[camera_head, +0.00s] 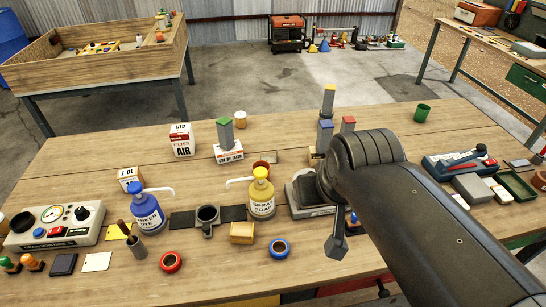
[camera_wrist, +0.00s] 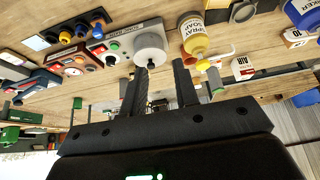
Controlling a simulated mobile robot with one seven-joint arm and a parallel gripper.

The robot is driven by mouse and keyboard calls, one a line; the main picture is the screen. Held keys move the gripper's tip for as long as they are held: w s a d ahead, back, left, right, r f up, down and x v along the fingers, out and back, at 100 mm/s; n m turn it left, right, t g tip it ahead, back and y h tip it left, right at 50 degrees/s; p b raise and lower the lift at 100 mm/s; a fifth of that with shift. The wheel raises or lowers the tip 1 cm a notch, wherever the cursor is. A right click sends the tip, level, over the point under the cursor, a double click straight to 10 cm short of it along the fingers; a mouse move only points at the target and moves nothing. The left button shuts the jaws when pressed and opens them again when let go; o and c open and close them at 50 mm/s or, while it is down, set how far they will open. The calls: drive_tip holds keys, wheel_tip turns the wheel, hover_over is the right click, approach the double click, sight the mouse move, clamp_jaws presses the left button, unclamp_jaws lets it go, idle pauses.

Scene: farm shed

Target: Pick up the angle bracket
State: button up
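I cannot pick out the angle bracket for sure in either view; it may be hidden behind my arm or too small to tell. My gripper (camera_wrist: 160,66) shows in the wrist view with its two dark fingers apart and nothing clearly held between them. In the head view my arm reaches in from the lower right over the workbench (camera_head: 75,205) and hides much of its right middle part. Past the fingertips, the wrist view shows a grey device with a round pale top (camera_wrist: 150,46).
A yellow pump bottle (camera_head: 262,197) and a blue pump bottle (camera_head: 146,215) stand left of my arm. A grey-based device (camera_head: 305,195) is partly hidden by it. A green tray (camera_head: 515,185) lies at right, a green cup (camera_head: 422,112) behind. The back left benchtop is fairly clear.

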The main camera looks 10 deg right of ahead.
drive_tip(key=w+f+m, duration=0.1)
drive_tip(key=w+f, duration=0.1)
drive_tip(key=w, duration=1.8)
drive_tip(key=shift+m+g+h, duration=0.5)
drive_tip(key=shift+m+g, duration=0.1)
drive_tip(key=shift+m, duration=0.1)
drive_tip(key=w+f, duration=0.5)
drive_tip(key=w, duration=0.1)
drive_tip(key=w+f, duration=0.6)
drive_tip(key=w+a+f, duration=0.1)
drive_tip(key=w+f, duration=0.4)
drive_tip(key=w, duration=0.2)
drive_tip(key=shift+a+f, duration=0.1)
drive_tip(key=shift+f, duration=0.1)
drive_tip(key=shift+d+x, duration=0.2)
drive_tip(key=shift+x, duration=1.15)
drive_tip(key=shift+d+x, duration=0.15)
drive_tip(key=shift+x, duration=1.25)
clamp_jaws()
drive_tip(key=shift+r, duration=0.1)
